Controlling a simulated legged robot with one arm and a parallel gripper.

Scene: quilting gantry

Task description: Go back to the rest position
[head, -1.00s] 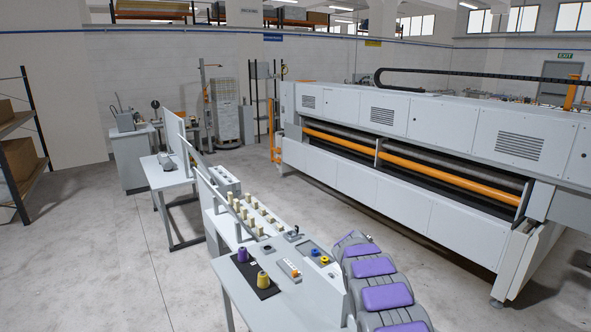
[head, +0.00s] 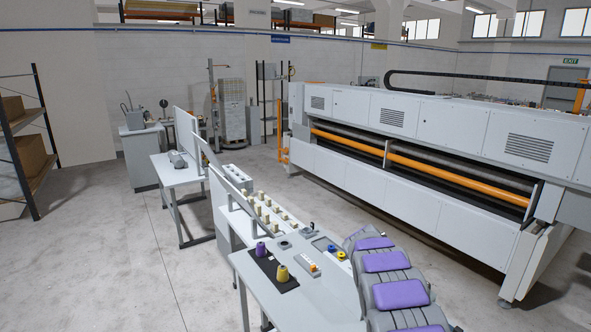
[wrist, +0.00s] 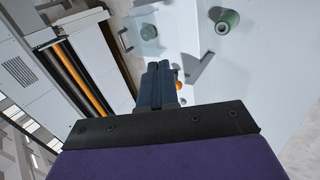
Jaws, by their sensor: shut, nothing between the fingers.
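My gripper (wrist: 158,85) shows in the wrist view as two dark fingers side by side, shut and empty. Below it in that view are a black bracket and a purple part of my own arm. The fingers point out over a pale tabletop (wrist: 275,65). A green spool-like piece (wrist: 228,20) lies near the top of that view, apart from the fingers. A small orange thing shows just right of the fingers, partly hidden. In the head view I cannot make out the gripper.
A long white quilting machine (head: 440,125) runs along the right. A shelf rack (head: 28,140) is at left. Open floor (head: 110,250) lies front left.

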